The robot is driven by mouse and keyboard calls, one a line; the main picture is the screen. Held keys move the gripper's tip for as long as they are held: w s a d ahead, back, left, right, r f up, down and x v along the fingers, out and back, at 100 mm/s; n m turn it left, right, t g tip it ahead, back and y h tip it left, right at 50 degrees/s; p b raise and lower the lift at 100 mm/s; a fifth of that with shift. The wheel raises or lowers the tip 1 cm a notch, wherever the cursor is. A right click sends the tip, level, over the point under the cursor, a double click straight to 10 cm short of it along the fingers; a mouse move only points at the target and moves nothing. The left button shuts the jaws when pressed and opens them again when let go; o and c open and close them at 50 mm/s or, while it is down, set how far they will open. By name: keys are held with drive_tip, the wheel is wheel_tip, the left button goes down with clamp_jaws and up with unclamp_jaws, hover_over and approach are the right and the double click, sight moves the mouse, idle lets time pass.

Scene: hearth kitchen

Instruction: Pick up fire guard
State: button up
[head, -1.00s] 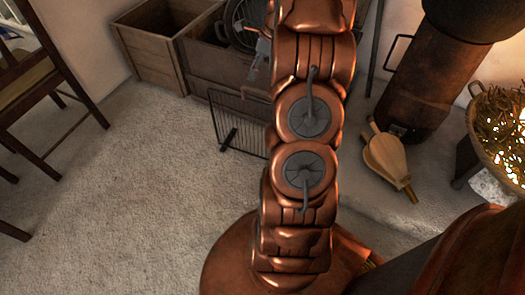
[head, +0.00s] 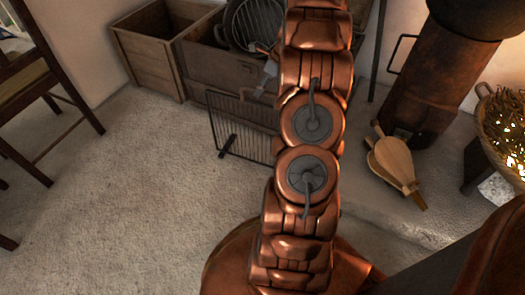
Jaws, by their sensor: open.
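The fire guard (head: 236,130) is a dark metal grille of thin upright bars on a foot. It stands upright on the floor in front of the wooden chests, left of my arm. Its right end is hidden behind my arm.
A wooden crate (head: 147,62) and a wooden chest (head: 202,72) stand behind the guard. Bellows (head: 393,163) lie at right near the stove (head: 436,83). A basket (head: 507,135) stands far right, a chair (head: 28,80) at left. The floor (head: 130,190) left of centre is clear.

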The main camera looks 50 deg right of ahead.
drive_tip(key=shift+x, duration=1)
drive_tip(key=shift+f+p, duration=0.2)
drive_tip(key=shift+p, duration=0.5)
idle(0.6)
drive_tip(key=shift+c, duration=0.3)
clamp_jaws()
idle(0.3)
